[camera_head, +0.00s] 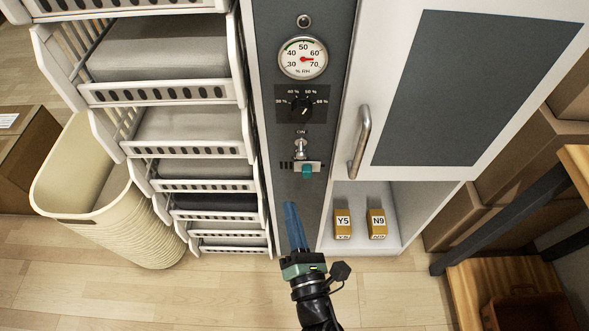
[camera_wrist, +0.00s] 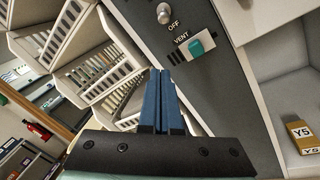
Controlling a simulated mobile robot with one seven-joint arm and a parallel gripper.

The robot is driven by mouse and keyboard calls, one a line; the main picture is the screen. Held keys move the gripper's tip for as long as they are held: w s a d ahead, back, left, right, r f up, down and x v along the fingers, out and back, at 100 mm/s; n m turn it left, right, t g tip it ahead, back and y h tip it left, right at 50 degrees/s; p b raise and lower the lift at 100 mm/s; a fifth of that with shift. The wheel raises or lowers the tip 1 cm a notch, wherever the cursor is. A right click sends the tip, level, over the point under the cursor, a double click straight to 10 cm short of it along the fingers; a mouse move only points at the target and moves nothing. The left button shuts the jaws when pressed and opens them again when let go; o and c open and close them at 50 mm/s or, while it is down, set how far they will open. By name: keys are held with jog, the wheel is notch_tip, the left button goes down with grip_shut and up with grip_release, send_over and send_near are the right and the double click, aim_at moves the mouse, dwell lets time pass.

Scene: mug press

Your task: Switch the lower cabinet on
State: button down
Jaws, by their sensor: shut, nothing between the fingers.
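The cabinet's dark grey control panel (camera_head: 276,100) stands in the middle of the head view. A silver toggle switch (camera_head: 301,148) sits on it below an ON label; in the wrist view the toggle (camera_wrist: 163,13) has OFF printed below it. I cannot tell which way its lever is tipped. My gripper (camera_head: 289,205) is shut and empty, with its blue fingers in front of the lower panel, below the toggle. In the wrist view the fingertips (camera_wrist: 160,72) are together, below and apart from the toggle and the teal vent slider (camera_wrist: 196,47).
Above the toggle are a black knob (camera_head: 301,105), a humidity gauge (camera_head: 303,58) and a small grey lamp (camera_head: 304,21). A door handle (camera_head: 360,140) stands out on the right. Boxes Y5 (camera_head: 343,231) and N9 (camera_head: 377,230) sit below the door. White racks (camera_head: 165,92) stand close on the left.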

aim_at(278, 156)
jog(key=x, duration=1)
jog(key=shift+w+r+b, duration=0.2)
jog(key=shift+b, duration=0.1)
jog(key=shift+s+d+r+p, duration=0.2)
jog(key=shift+d+r+p, duration=0.25)
jog(key=shift+d+p, duration=0.1)
jog(key=shift+s+d+r+p, duration=0.25)
jog(key=shift+d+r+p, duration=0.2)
jog(key=shift+p, duration=0.05)
jog(key=shift+s+d+r, duration=0.2)
jog(key=shift+d+r, duration=0.05)
jog(key=shift+d, duration=0.2)
jog(key=shift+r+p, duration=0.2)
jog(key=shift+p, duration=0.5)
jog(key=shift+r+p, duration=0.1)
jog(key=shift+p, duration=0.3)
jog(key=shift+h+p, duration=0.3)
jog(key=shift+g, duration=0.3)
